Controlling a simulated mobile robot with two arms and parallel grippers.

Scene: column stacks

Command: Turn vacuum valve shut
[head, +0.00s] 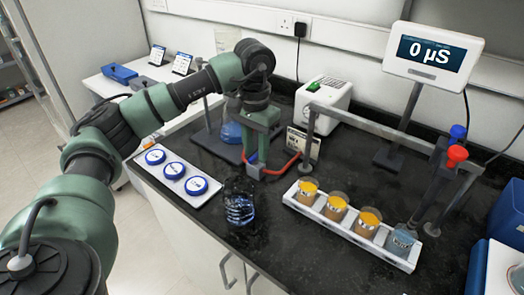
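My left gripper (257,153) points down over the counter at the middle. Its two green fingers show a gap between them, and their tips are at a small grey valve (254,172) with a blue part and a red tube (283,168) running right from it. The fingers cover most of the valve, so I cannot tell its handle's angle or whether the fingers grip it. A flask with blue liquid (231,132) stands just behind left of the gripper. My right gripper is not in view.
A white tray with blue-lidded round dishes (177,176) lies left. A clear blue item (239,209) lies in front. A white rack (349,236) holds orange-topped cups and a blue beaker. A meter (434,54) reads 0 µS. A white box (322,104) stands behind.

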